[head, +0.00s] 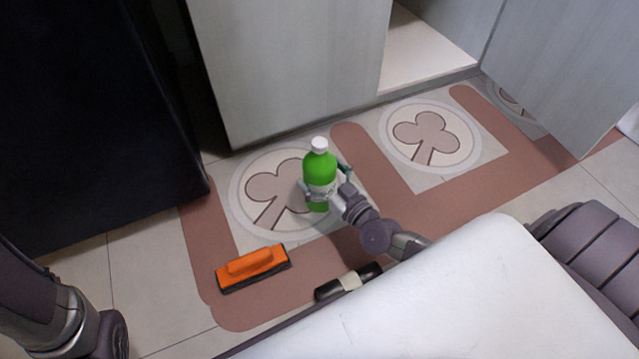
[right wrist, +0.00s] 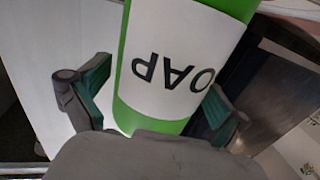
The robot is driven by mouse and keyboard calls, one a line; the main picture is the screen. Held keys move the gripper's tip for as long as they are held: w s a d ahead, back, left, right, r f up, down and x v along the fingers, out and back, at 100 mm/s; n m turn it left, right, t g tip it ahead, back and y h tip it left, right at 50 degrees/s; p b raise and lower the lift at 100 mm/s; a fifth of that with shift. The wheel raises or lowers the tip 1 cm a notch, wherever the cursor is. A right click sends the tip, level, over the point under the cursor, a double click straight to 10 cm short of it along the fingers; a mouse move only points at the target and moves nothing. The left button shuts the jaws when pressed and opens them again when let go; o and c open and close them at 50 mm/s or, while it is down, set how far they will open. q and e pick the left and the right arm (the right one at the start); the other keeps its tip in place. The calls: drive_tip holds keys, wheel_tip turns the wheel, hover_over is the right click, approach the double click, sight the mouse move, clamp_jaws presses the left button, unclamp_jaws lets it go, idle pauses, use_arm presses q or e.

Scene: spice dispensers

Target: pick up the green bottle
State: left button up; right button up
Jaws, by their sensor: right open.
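The green bottle (head: 319,166) with a white cap and white label stands upright on the tiled floor in the head view. My right gripper (head: 325,179) is open, with its fingers on either side of the bottle's body. In the right wrist view the bottle (right wrist: 152,112) fills the space between the two green-padded fingers (right wrist: 158,84), and its label reads "SOAP" in part. A gap shows at the left finger; the right finger is close to the bottle, and I cannot tell whether it touches. My left arm shows at the lower left; its gripper is out of view.
An orange block with a dark base (head: 251,266) lies on the floor left of my right arm. A dark cylinder with a pale band (head: 350,281) lies near my base. Grey cabinet doors (head: 290,65) stand behind, one open at right. A black cabinet (head: 95,110) stands at left.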

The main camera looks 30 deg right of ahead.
drive_tip(key=shift+r, duration=0.1)
drive_tip(key=c, duration=1.6)
drive_tip(key=shift+r, duration=0.1)
